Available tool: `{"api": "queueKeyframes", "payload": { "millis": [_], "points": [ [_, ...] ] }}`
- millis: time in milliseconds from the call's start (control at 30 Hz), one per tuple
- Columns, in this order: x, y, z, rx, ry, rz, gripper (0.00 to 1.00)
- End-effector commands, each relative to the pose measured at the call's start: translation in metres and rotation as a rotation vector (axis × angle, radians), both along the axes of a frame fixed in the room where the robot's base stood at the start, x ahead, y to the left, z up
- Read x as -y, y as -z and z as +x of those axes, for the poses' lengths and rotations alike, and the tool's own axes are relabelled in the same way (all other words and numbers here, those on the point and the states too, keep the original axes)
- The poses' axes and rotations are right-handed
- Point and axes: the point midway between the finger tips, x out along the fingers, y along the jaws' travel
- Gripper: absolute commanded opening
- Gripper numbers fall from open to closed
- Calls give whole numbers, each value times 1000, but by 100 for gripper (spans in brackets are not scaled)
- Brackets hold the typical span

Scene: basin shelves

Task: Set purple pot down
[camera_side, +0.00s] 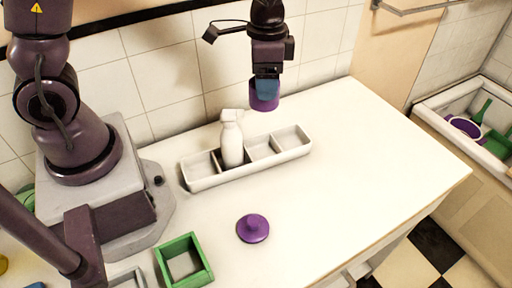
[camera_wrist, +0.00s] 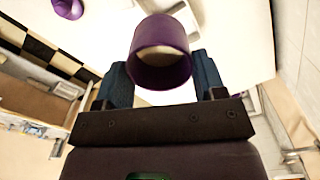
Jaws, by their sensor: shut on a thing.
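The purple pot (camera_side: 264,101) is held by my gripper (camera_side: 267,86) above the back part of the white counter, to the right of the spray bottle. In the wrist view the pot (camera_wrist: 160,68) sits between the two blue fingers of my gripper (camera_wrist: 160,84), with its pale inside partly showing. My gripper is shut on it. In the side view the fingers cover the pot's upper part. A purple lid with a knob (camera_side: 253,228) lies on the counter nearer the camera, apart from the pot.
A white divided tray (camera_side: 201,183) stands on the counter with a white spray bottle (camera_side: 232,143) in it. A green square box (camera_side: 184,262) is at the front left. The counter's right side is clear. A basin (camera_side: 440,110) with purple and green items is at far right.

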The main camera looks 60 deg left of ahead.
Motion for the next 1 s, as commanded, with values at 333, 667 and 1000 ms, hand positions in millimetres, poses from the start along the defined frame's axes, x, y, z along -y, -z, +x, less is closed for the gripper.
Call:
{"api": "queueKeyframes", "payload": {
  "millis": [333,667,1000],
  "points": [
    [0,89,-2,-8,1,0,40],
    [0,124,-1,-2,1,0,40],
    [0,160,-1,-1,1,0,40]
  ]
}}
